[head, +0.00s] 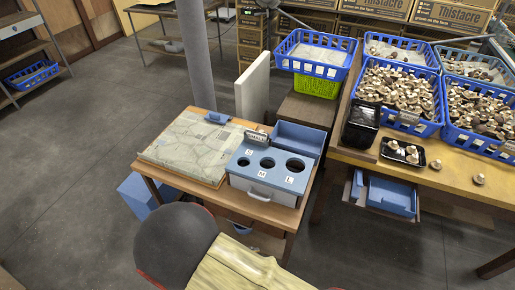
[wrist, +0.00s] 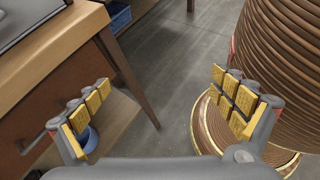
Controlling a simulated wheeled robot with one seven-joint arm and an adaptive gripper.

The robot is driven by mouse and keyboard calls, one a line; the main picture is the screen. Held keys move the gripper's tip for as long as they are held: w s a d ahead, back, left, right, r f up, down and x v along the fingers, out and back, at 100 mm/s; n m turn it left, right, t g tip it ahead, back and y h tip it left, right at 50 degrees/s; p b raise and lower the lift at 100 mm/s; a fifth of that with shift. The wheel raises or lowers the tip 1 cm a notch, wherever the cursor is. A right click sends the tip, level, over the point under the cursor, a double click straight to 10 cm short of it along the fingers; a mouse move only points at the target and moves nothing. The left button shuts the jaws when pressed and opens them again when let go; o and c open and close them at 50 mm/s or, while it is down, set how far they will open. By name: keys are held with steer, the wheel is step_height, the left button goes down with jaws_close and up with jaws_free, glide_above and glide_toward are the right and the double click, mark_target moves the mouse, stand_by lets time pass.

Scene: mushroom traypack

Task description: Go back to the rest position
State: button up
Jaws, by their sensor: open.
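My gripper (wrist: 160,115) shows in the wrist view with its two yellow-padded fingers spread wide apart. It is open, with nothing between the fingers but grey floor behind. In the head view the gripper is not visible. Mushrooms lie in a small black tray (head: 383,148) on the right table, and one mushroom (head: 478,179) sits on the bare tabletop to its right. More mushrooms fill the blue crates (head: 405,124) behind.
A small wooden table (head: 285,217) holds a blue sizing box (head: 262,194) with three holes and a grey patterned board (head: 150,157). In the wrist view a table edge (wrist: 75,45) is at left and a brown ribbed round object (wrist: 285,70) at right. Open floor (head: 70,170) lies left.

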steer(key=d+r+m+y, duration=0.3)
steer(key=d+r+m, duration=0.3)
steer(key=r, duration=0.7)
steer(key=d+r+m+t+y+p, duration=0.1)
steer(key=d+r+m+y, duration=0.3)
steer(key=r, duration=0.9)
steer(key=s+d+r+m+y+p, duration=0.1)
steer(key=d+r+m+y, duration=0.3)
steer(key=d+r+m, duration=0.4)
step_height(320, 180, up, 5)
steer(key=shift+m, duration=1.2)
